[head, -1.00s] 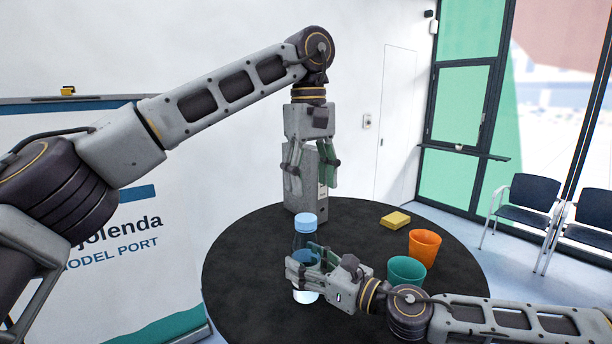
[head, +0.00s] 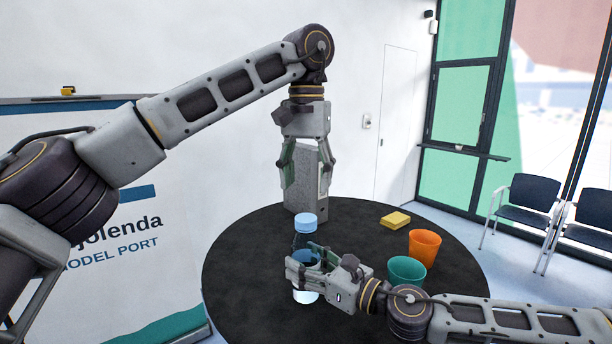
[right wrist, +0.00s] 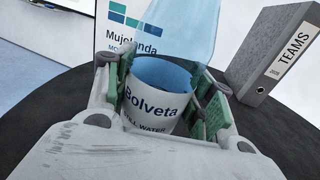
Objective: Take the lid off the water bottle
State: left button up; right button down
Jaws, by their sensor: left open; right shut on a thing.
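The water bottle (head: 304,240) stands upright on the round black table, with its light blue lid (head: 305,220) on top. My right gripper (head: 304,268) is shut on the bottle's body from the right side. In the right wrist view the bottle's "Bolveta" label (right wrist: 152,105) sits between the green finger pads, and the lid is out of that frame. My left gripper (head: 306,192) is open and empty, pointing down above the lid with a small gap. Its fingers hang in front of the grey binder.
A grey binder (right wrist: 268,58) stands behind the bottle. A yellow block (head: 395,219), an orange cup (head: 424,248) and a green cup (head: 406,270) stand on the black table (head: 245,250) to the right. The table's left part is clear.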

aim_at(306, 217)
pick_arm(q)
jog(key=shift+m, duration=1.5)
jog(key=shift+f, duration=0.15)
jog(key=shift+f, duration=3.9)
